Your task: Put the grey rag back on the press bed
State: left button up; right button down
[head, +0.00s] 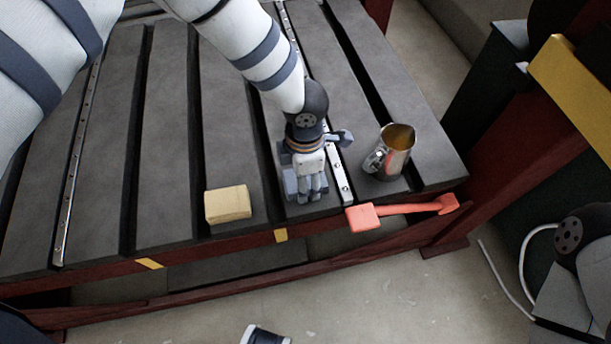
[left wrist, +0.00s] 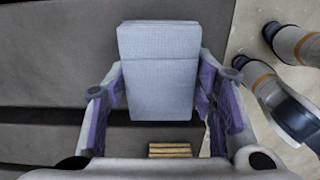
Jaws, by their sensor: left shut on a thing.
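The press bed (head: 218,140) is a dark grey slotted surface on a red frame. My left gripper (head: 306,188) is low over its front part, right of the middle. In the left wrist view, the gripper (left wrist: 160,92) has its fingers on both sides of a light grey, folded rag (left wrist: 158,60) and is shut on it. In the head view the rag is hard to separate from the fingers. I cannot tell whether the rag touches the bed.
A tan block (head: 228,204) lies left of my left gripper. A metal mug (head: 389,152) stands to its right. A dark red post (head: 520,165) rises at right. Bare bed lies left of the block.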

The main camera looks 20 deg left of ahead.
pick_arm(q)
jog(key=o, duration=1.1)
jog(key=shift+f, duration=0.1)
notch_tip(320, 180, up, 12)
jog(key=p, duration=0.2)
jog(key=shift+r+p, duration=0.25)
jog(key=shift+p, duration=0.05)
